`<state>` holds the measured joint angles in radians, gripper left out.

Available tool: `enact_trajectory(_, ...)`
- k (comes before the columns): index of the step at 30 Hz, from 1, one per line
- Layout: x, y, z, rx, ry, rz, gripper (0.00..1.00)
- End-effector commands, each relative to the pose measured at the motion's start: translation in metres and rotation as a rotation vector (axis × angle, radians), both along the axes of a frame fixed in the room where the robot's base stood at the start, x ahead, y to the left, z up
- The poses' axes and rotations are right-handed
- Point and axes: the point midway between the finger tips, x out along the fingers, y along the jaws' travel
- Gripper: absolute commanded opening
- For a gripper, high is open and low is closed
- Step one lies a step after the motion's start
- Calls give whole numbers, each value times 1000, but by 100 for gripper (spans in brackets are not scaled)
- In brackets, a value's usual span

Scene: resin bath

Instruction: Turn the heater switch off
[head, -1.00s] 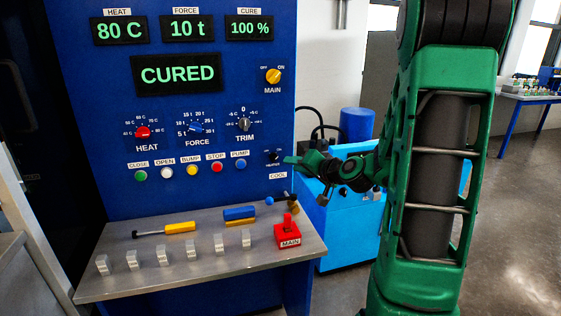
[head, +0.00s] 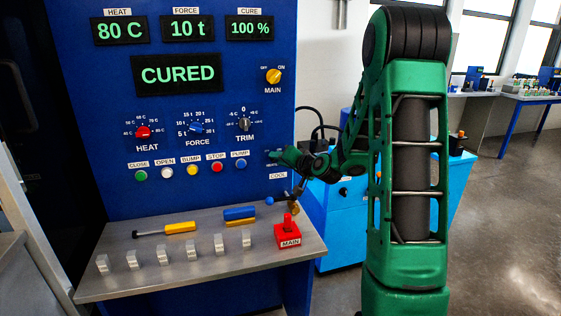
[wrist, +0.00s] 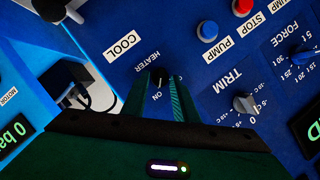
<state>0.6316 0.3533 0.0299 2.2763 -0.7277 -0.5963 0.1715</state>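The heater switch (wrist: 159,77) is a small black knob on the blue panel, with the word HEATER beside it and ON printed below it in the wrist view. Its pointer direction is too small to tell. My gripper (wrist: 160,86) is open, with one green finger on each side of the knob and the ON label showing in the gap. I cannot tell whether the fingers touch the knob. In the head view my gripper (head: 274,155) is at the panel's right edge and hides the switch.
The COOL label (wrist: 123,43), blue pump button (wrist: 207,31) and trim knob (wrist: 244,104) are near the switch. A light-blue unit (head: 340,225) stands to the right.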

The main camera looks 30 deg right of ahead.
Motion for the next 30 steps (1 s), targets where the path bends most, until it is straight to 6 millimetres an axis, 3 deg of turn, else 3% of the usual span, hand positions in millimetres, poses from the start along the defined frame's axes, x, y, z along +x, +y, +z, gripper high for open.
enact_trajectory(6,0,0,0,0,1,-1,27)
enact_trajectory(10,0,-1,0,0,1,-1,0)
enact_trajectory(13,0,-1,0,0,1,-1,0)
enact_trajectory(14,-1,-18,-1,0,1,-7,0)
enact_trajectory(18,-1,-5,-1,-10,4,-4,0)
enact_trajectory(30,-1,2,0,-187,60,0,0)
